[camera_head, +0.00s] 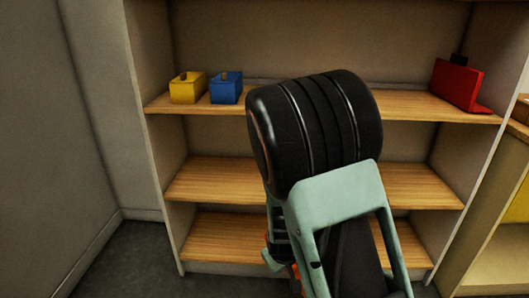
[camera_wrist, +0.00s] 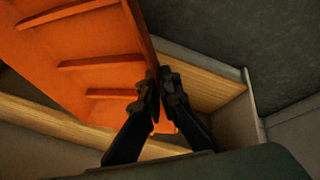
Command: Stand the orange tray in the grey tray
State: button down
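The orange tray (camera_wrist: 85,50) fills the upper left of the wrist view, tilted, with several raised ribs or dividers across it. My gripper (camera_wrist: 160,88) has its two dark fingers closed on either side of a thin wall at the tray's right edge. In the head view my arm hides the gripper and most of what it holds. A small orange patch shows there beside my arm, low in the middle; I cannot tell if it is the tray. I see no grey tray in either view.
A shelf unit (camera_head: 220,180) with wooden boards stands ahead. On its upper board are a yellow box (camera_head: 186,91), a blue box (camera_head: 226,92) and a red holder (camera_head: 455,84) with a dark piece behind it. The visible parts of the lower boards are bare. Another cabinet stands at right.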

jog(key=s+d+r+m+g+h, duration=0.15)
jog(key=d+r+m, duration=0.25)
jog(key=r, duration=0.4)
jog(key=s+d+r+m+h, duration=0.1)
jog(key=d+r+m+h, duration=0.2)
jog(key=r, duration=0.5)
jog(key=s+d+f+y, duration=0.1)
jog(key=s+f, duration=0.2)
jog(key=f, duration=0.3)
jog(key=shift+s+d+f, duration=0.25)
jog(key=shift+s+d, duration=0.05)
jog(key=shift+d, duration=0.05)
jog(key=shift+y, duration=0.25)
notch_tip(320, 180, up, 43)
jog(key=w+p, duration=0.2)
jog(key=p, duration=3.8)
jog(key=shift+a+f+p, duration=0.15)
jog(key=shift+p, duration=0.15)
